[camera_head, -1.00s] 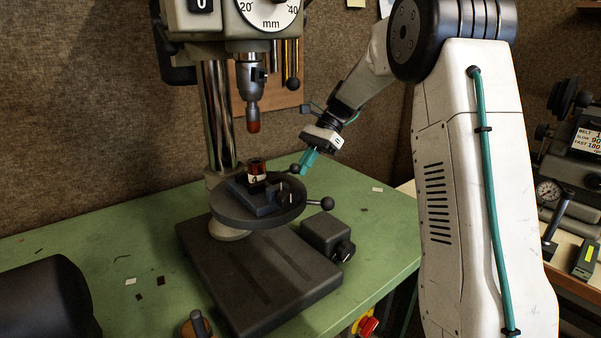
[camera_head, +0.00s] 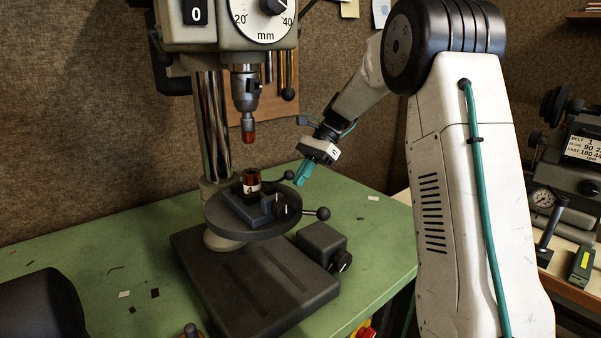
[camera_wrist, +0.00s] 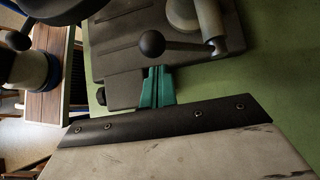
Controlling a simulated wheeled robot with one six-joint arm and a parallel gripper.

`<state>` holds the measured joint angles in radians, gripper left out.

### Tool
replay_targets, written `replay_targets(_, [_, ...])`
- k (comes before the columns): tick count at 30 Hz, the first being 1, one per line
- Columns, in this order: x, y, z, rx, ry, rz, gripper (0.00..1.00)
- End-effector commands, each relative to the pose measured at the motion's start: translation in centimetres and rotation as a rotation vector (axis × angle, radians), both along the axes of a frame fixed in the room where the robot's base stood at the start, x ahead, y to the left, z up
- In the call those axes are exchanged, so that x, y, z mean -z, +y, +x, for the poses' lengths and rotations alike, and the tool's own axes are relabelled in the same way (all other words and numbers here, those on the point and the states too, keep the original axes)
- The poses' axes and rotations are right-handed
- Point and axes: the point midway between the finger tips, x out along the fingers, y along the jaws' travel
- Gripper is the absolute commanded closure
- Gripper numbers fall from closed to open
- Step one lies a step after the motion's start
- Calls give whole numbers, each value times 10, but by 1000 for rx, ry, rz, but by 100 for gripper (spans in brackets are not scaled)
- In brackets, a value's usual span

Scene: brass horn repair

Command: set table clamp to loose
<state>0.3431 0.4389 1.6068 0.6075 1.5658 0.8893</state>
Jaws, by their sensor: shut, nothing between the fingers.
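A ball-ended lever (camera_head: 289,175) sticks out behind the drill press's round table (camera_head: 240,226), on the column side; I take it to be the table clamp. In the wrist view its dark ball (camera_wrist: 152,43) and arm lead to a pivot at the right, near the column. My gripper (camera_head: 301,178) has teal fingers pointing down and left, beside that ball in the head view. In the wrist view the fingers (camera_wrist: 157,88) are shut and empty, just below the ball in the picture. I cannot tell whether they touch the lever.
A second ball handle (camera_head: 323,213) stands out from the table's right side. A vise (camera_head: 250,208) on the table holds a small reddish-brown part (camera_head: 251,181) under the chuck (camera_head: 247,100). The press base (camera_head: 255,285) sits on the green bench (camera_head: 90,245).

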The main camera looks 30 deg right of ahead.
Motion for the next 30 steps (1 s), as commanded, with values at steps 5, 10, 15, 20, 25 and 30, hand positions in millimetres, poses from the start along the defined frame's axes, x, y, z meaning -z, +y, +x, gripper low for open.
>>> replay_targets(5, [14,-18,2,-3,-1,-1,100])
replay_targets(10, [-15,-43,17,-3,-1,-1,100])
replay_targets(15, [-35,-62,28,-3,-1,-1,100])
replay_targets(20, [-45,-70,33,-4,1,0,100])
replay_targets(25, [-48,-72,34,-4,1,0,100])
replay_targets(30, [-48,-72,34,-4,1,0,100])
